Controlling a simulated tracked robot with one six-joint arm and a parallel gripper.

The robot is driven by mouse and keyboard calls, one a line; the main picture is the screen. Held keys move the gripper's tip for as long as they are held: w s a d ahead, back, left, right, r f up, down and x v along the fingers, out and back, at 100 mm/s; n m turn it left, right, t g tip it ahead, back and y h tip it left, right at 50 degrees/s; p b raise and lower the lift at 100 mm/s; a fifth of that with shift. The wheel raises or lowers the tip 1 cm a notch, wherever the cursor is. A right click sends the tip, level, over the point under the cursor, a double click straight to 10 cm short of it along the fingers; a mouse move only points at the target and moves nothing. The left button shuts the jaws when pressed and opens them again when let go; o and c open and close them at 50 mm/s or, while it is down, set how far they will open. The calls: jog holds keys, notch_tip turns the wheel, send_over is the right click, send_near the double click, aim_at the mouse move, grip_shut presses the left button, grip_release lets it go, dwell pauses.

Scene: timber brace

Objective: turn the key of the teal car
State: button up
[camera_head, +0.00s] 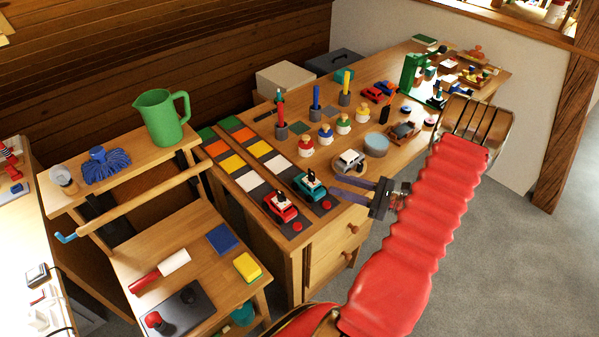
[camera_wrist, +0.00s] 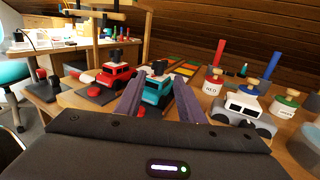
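The teal car (camera_head: 313,190) stands at the front edge of the workbench, beside a red car (camera_head: 280,207). In the wrist view the teal car (camera_wrist: 155,92) lies ahead between my two finger lines, with a dark key-like piece (camera_wrist: 158,67) on top. My gripper (camera_head: 334,188) is open and empty, just right of the teal car in the head view. Its two purple fingers (camera_wrist: 157,84) are spread and point at the car. I cannot tell whether they touch it.
A silver-grey car (camera_head: 349,161) stands close behind my gripper; in the wrist view it (camera_wrist: 242,112) is right of my fingers. Red buttons (camera_head: 326,206) lie before the cars. Coloured peg figures (camera_head: 325,135) and upright pegs stand farther back. A lower wooden cart (camera_head: 190,255) is at left.

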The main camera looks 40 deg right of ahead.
aim_at(300, 182)
jog(key=shift+w, duration=0.1)
jog(key=x, duration=1.3)
jog(key=shift+w+a, duration=0.2)
jog(key=shift+w, duration=0.1)
jog(key=shift+c, duration=0.3)
grip_shut()
